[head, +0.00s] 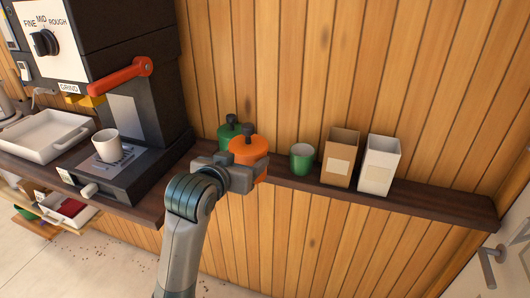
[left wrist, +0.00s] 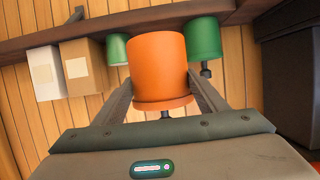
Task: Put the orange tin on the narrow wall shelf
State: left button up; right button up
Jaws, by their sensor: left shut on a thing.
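The orange tin (head: 249,148), with a dark knob on its lid, is upright between the fingers of my left gripper (head: 236,172). In the left wrist view the orange tin (left wrist: 158,70) fills the space between both fingers (left wrist: 162,92), which are shut on it. The narrow wall shelf (head: 430,203) runs along the wooden wall; it also shows in the left wrist view (left wrist: 225,12). The tin is at the shelf's left part, in front of a green tin (head: 227,133). Whether its base touches the shelf is hidden. My right gripper is not in view.
A green cup (head: 302,160), a brown box (head: 340,158) and a white box (head: 379,165) stand on the shelf right of the tin. The shelf's right end is bare. A dark grinder (head: 135,100) with a red lever stands left, with a white cup (head: 107,146).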

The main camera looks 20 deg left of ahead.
pick_arm(q)
jog(key=r+p+x, duration=0.2)
jog(key=p+x, duration=0.4)
jog(key=x, duration=0.8)
jog(key=shift+w, duration=0.75)
notch_tip(320, 180, down, 3)
jog(key=shift+f+p, duration=0.1)
jog(key=shift+p, duration=1)
jog(key=shift+w+p, duration=0.1)
jog(key=shift+p, duration=0.2)
jog(key=shift+w+f, duration=0.1)
jog(key=shift+f, duration=0.3)
jog(key=shift+f, duration=0.1)
